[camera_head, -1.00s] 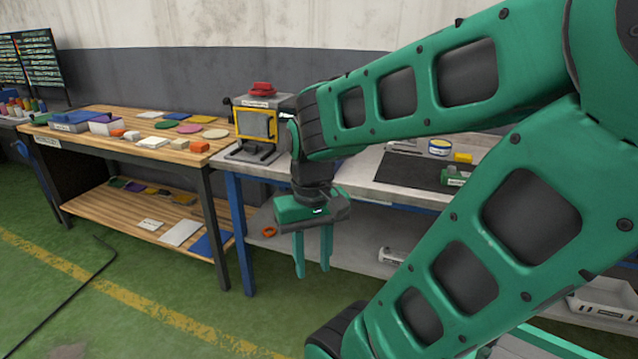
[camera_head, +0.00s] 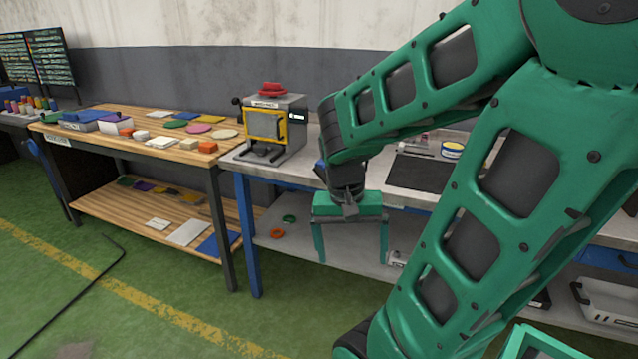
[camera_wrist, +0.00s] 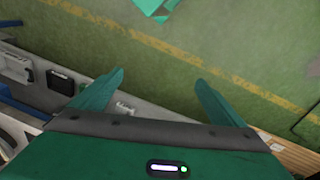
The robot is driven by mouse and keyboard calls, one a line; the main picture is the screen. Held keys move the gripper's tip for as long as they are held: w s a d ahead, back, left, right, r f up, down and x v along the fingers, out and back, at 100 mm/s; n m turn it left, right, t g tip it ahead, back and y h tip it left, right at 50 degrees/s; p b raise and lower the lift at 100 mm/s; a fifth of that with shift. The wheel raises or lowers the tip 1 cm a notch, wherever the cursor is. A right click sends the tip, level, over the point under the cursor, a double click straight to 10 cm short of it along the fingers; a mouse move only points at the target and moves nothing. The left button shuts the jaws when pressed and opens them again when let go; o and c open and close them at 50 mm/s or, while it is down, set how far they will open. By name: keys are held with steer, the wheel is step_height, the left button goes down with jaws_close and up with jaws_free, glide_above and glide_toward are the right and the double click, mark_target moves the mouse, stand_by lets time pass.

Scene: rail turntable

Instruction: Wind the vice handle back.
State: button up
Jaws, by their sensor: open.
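My gripper (camera_head: 352,250) is open and empty. It points down in front of the grey bench's front edge, over the lower shelf in the picture. Its two green fingers also show wide apart in the wrist view (camera_wrist: 155,95), with the floor and shelf beyond them. I cannot make out a vice or its handle in any view. A grey machine with a yellow-framed window and a red top (camera_head: 268,125) stands at the left end of the grey bench, apart from my gripper. My green arm hides much of the bench to the right.
The grey bench (camera_head: 408,195) carries a dark mat (camera_head: 420,174) and a blue-and-white tin (camera_head: 452,150). A wooden table (camera_head: 95,136) with coloured pieces stands to the left. Rings (camera_head: 278,233) lie on the lower shelf. The green floor (camera_head: 150,285) at left is mostly clear, with a black cable.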

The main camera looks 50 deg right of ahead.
steer(key=w+d+f+m+g+h, duration=0.1)
steer(key=w+d+f+m+h, duration=0.4)
steer(key=d, duration=0.4)
steer(key=m+t+h, duration=0.7)
steer(key=t+h, duration=0.2)
steer(key=h, duration=0.1)
glide_toward(321, 179)
steer(key=x, duration=0.9)
steer(key=shift+d, duration=0.2)
steer(key=shift+c, duration=0.6)
steer(key=shift+a+n, duration=0.1)
steer(key=shift+n, duration=0.2)
steer(key=c, duration=0.9)
